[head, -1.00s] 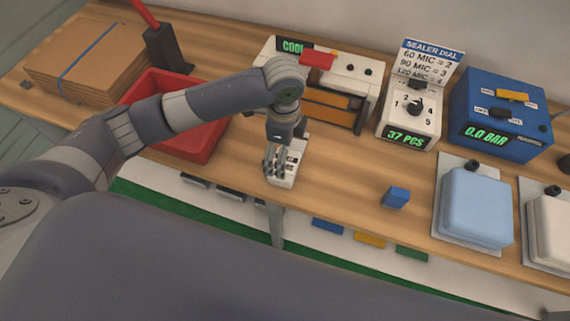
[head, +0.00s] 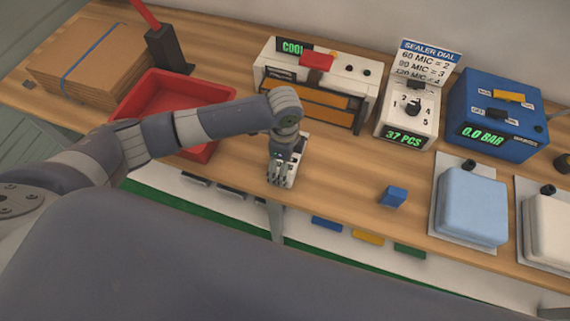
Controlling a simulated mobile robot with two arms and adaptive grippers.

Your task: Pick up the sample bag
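My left gripper (head: 277,181) points down at the front of a small white device (head: 298,162) on the wooden bench. The gripper covers much of this device, and whether the fingers are open or shut is not clear. I cannot identify a sample bag for sure; anything small at the fingertips is hidden or too small to tell. Two padded bag-like packs lie to the right, a light blue one (head: 473,208) and a cream one (head: 552,230), both well apart from the gripper. My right gripper is not in view.
A white sealer (head: 364,90) reading COOL stands behind the gripper. Right of it are a dial box (head: 405,115) reading 37 PCS and a blue unit (head: 500,105). A red bin (head: 215,92) and cardboard stack (head: 85,60) are left. A small blue block (head: 393,197) sits near the front edge.

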